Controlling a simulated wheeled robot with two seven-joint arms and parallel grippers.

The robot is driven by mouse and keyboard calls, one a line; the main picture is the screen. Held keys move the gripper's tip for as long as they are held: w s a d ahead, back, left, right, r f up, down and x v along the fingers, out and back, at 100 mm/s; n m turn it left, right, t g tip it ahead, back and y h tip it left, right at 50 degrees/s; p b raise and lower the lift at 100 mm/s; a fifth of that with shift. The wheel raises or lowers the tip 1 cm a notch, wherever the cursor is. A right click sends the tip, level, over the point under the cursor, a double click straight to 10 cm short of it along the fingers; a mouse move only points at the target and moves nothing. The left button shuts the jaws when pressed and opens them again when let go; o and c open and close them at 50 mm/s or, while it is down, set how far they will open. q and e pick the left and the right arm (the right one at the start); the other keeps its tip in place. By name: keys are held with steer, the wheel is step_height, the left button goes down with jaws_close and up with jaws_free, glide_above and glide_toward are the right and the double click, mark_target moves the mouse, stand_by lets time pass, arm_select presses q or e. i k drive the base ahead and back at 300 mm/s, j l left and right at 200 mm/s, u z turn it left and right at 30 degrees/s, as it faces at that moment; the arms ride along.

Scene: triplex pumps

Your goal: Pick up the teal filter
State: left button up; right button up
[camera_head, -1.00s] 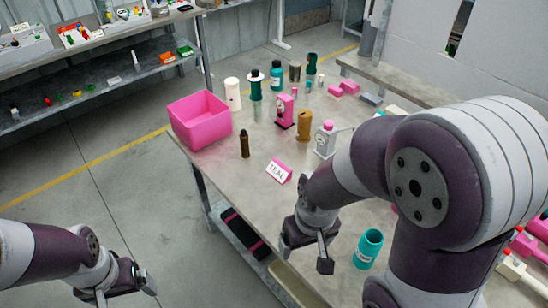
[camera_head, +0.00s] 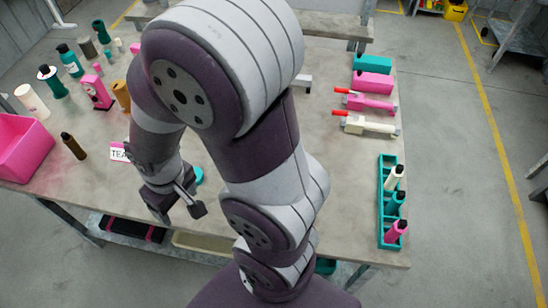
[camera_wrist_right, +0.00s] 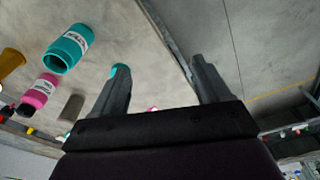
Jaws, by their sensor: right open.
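A teal, open-ended cylinder with a white label, apparently the filter (camera_wrist_right: 68,50), lies at the upper left of the right wrist view. In the head view, only a small teal patch (camera_head: 198,174) shows behind my right gripper. My right gripper (camera_head: 180,209) is open over the near part of the table; its two fingers also show in the wrist view (camera_wrist_right: 158,75), with nothing seen between them. The cylinder is left of and apart from the fingers there. Another bit of teal shows at the left fingertip. My left gripper is out of view.
A pink bin (camera_head: 22,150) and several bottles are at the left. A teal rack (camera_head: 387,228) with bottles stands at the right, near pink and white tools (camera_head: 370,103). My right arm hides the table's middle.

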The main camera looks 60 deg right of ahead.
mark_target(398, 199)
steer(key=k+z, duration=0.15)
steer(key=z, duration=3.1)
